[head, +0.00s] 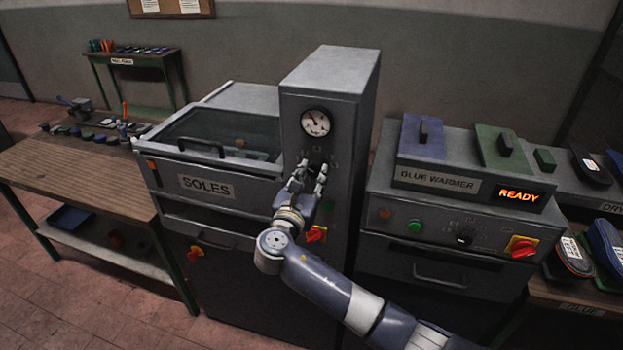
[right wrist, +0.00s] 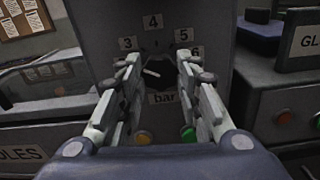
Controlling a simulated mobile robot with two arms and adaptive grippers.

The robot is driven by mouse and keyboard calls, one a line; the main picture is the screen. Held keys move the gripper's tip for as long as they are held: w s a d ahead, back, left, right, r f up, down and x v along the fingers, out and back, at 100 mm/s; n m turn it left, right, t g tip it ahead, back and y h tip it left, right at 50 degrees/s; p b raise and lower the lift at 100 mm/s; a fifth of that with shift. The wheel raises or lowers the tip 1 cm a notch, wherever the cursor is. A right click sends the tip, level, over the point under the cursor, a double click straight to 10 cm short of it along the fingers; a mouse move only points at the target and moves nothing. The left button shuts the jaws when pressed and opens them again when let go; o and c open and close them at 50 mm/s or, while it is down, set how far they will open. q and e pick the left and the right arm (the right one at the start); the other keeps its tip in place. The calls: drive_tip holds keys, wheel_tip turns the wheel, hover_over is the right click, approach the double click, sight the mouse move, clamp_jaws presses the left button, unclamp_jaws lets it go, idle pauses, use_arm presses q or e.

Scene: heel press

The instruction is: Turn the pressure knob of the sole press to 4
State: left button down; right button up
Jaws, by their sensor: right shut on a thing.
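The sole press is the tall grey cabinet (head: 330,85) with a drawer marked SOLES to its left. Its round white gauge (head: 315,123) sits above the pressure knob. My right gripper (head: 308,176) reaches the front panel and is shut on the pressure knob, which is mostly hidden by the fingers. In the right wrist view the two fingers (right wrist: 157,78) stand either side of the knob, of which a small part (right wrist: 152,73) shows. The scale numbers 3, 4, 5 and 6 surround it, with "bar" below. The knob's exact setting cannot be told. My left gripper is not in view.
A wooden bench (head: 75,175) is at left.

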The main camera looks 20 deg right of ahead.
drive_tip(key=m+b, duration=0.1)
drive_tip(key=m, duration=0.1)
drive_tip(key=m+b, duration=0.1)
drive_tip(key=m, duration=0.1)
drive_tip(key=m+b, duration=0.2)
drive_tip(key=shift+f, duration=0.25)
drive_tip(key=m+b, duration=0.2)
drive_tip(key=m, duration=0.2)
drive_tip(key=shift+b, duration=0.4)
drive_tip(key=shift+r+m+b, duration=0.15)
drive_tip(key=shift+m+b, duration=0.35)
drive_tip(key=shift+m, duration=0.4)
drive_tip(key=o, duration=1)
drive_tip(key=shift+o, duration=0.2)
